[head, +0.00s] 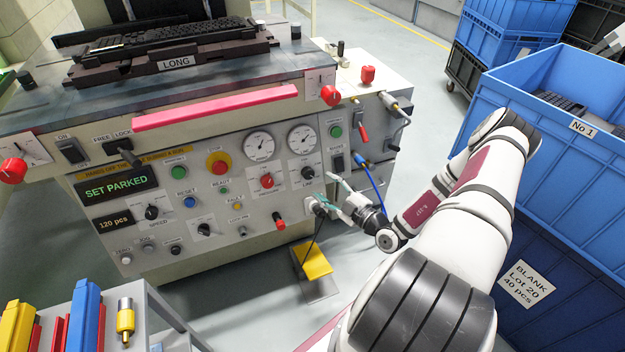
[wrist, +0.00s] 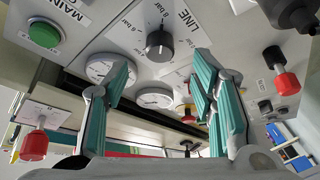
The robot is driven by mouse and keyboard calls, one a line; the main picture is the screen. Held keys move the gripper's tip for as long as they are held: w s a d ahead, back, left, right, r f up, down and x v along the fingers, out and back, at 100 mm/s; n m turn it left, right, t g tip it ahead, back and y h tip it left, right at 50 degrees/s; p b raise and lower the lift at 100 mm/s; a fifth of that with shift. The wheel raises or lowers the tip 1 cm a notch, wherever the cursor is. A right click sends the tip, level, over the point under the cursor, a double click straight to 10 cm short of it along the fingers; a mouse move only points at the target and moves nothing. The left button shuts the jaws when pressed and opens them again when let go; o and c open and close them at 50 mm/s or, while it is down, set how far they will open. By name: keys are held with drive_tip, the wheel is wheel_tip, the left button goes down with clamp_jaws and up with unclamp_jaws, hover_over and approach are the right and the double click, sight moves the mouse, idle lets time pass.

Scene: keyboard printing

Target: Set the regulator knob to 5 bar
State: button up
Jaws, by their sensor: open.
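The black regulator knob labelled LINE (head: 307,173) is on the cream front panel of the machine, below the right pressure gauge. In the wrist view the knob (wrist: 159,46) shows large, with bar marks printed around it. I cannot tell which mark its pointer is at. My gripper (head: 325,189) is just right of and below the knob in the head view. In the wrist view my gripper (wrist: 160,72) has its two teal fingers spread apart and nothing between them. The knob appears beyond the fingertips, in the gap between them, and looks apart from both.
Two round gauges (head: 259,145) (head: 302,138) sit above the knob. A red-capped lever (head: 279,222), a red knob (head: 267,181) and a black switch (head: 337,160) are close by. A blue hose (head: 374,177) hangs at right. Blue crates (head: 540,120) stand beside my arm.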

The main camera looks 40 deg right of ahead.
sight(311, 175)
drive_tip(key=w, duration=0.4)
drive_tip(key=w+b, duration=0.1)
drive_tip(key=w, duration=0.1)
drive_tip(key=shift+w+a, duration=0.1)
drive_tip(key=shift+a, duration=0.15)
drive_tip(key=c, duration=1.1)
